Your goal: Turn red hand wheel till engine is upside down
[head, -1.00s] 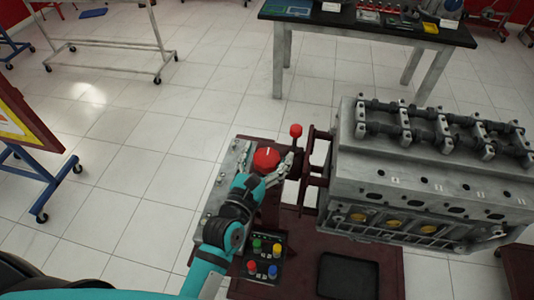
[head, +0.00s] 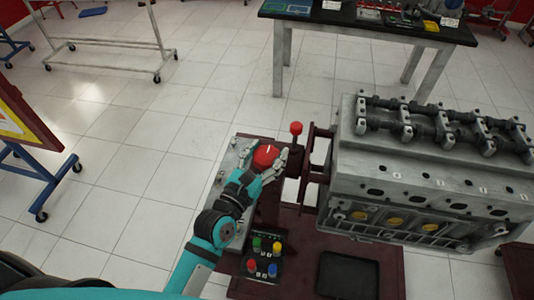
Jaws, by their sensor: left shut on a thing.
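The red hand wheel (head: 265,156) shows in the head view, left of the engine, at the end of the dark red stand. My left gripper (head: 267,163) is shut on the wheel, with its fingers at either side of the rim. The grey engine block (head: 420,180) is mounted on the stand's bracket to the right. Its row of black and grey valve gear (head: 440,125) faces up, and its side with yellow round plugs faces the camera. A small red-knobbed lever (head: 296,129) stands upright between wheel and engine. My right gripper is out of view.
A box with coloured buttons (head: 264,258) and a black tray (head: 348,274) lie on the stand base, in front of the wheel. A black-topped workbench (head: 365,25) is behind. A blue-legged board (head: 35,130) is at the left. The tiled floor between is clear.

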